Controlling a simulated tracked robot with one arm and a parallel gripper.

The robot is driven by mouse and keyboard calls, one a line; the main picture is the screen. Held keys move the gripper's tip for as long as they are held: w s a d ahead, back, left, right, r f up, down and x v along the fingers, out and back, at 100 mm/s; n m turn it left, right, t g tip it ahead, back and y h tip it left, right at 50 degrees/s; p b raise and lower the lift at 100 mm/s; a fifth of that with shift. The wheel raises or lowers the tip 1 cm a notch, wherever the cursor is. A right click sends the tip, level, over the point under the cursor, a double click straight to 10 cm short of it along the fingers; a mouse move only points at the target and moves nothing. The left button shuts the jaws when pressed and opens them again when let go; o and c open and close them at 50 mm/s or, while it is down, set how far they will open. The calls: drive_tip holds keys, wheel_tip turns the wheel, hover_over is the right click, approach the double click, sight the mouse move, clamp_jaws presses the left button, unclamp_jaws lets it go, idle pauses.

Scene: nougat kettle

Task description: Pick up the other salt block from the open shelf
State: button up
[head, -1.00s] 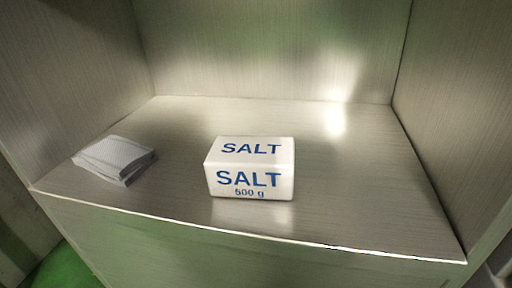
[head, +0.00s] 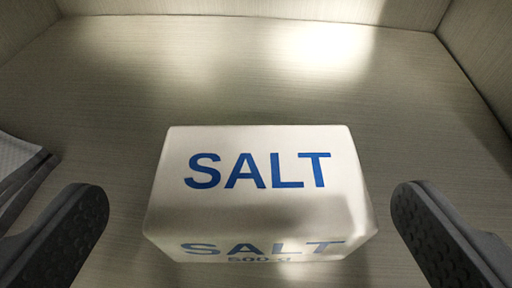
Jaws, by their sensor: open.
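The salt block (head: 258,190) is a white block with blue SALT lettering on its top and front. It sits on the metal-looking shelf floor (head: 230,70), in the middle of the head view. My gripper (head: 250,225) is open, with one dark ribbed finger at the left of the block and one at the right. A gap shows between each finger and the block, so neither appears to touch it. The lower part of the front face is cut short by the steep view.
A stack of pale folded cloths or papers (head: 16,160) lies at the left edge, partly out of view, close to the left finger. Shelf walls rise at the back and right. The floor behind the block is clear.

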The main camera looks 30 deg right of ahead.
sight(261, 185)
drive_tip(key=shift+x, duration=1)
drive_tip(key=w+d+f+b, duration=0.2)
drive_tip(key=w+b, duration=0.1)
drive_tip(key=shift+f, duration=0.25)
drive_tip(key=shift+w+d, duration=0.25)
drive_tip(key=shift+w, duration=0.1)
drive_tip(key=c, duration=1.2)
drive_tip(key=shift+o, duration=0.2)
drive_tip(key=shift+r, duration=0.1)
